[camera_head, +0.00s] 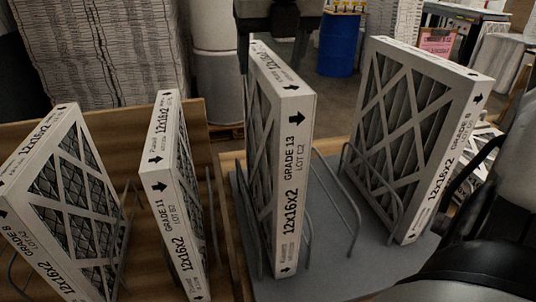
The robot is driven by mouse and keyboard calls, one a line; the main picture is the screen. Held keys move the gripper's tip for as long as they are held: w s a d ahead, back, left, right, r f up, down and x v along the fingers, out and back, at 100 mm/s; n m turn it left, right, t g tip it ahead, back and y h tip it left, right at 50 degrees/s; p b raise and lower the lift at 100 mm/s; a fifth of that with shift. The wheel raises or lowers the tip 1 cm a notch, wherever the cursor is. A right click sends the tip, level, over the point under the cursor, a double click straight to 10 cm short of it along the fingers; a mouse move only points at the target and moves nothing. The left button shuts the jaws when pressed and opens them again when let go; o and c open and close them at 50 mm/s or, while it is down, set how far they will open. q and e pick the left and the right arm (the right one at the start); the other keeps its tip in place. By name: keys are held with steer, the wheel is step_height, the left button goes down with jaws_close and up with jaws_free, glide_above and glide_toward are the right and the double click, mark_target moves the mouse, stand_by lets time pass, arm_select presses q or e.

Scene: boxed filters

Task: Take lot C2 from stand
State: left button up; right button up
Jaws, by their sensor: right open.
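The lot C2 filter (291,190) is a white boxed filter marked GRADE 13, 12x16x2. It stands upright, edge towards me, between wire loops on a grey stand (335,276) in the middle of the view. Another filter (412,130), marked GRADE 8, stands in the same stand to its right. My right gripper (468,178) is at the right edge, dark and partly cut off. It is open, beside the right filter and well apart from lot C2. My left gripper is not in view.
Two more filters stand at the left: one marked LOT A2 (70,205) and one marked LOT B7 (172,205), by wire loops on a wooden surface (140,291). The stand has a free gap between lot C2 and the right filter. A blue drum (338,45) stands behind.

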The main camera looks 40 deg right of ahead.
steer(key=x, duration=0.4)
steer(key=shift+p, duration=0.3)
steer(key=shift+r, duration=0.1)
steer(key=shift+f+b, duration=0.25)
steer(key=shift+b, duration=0.4)
stand_by(0.3)
jaws_close()
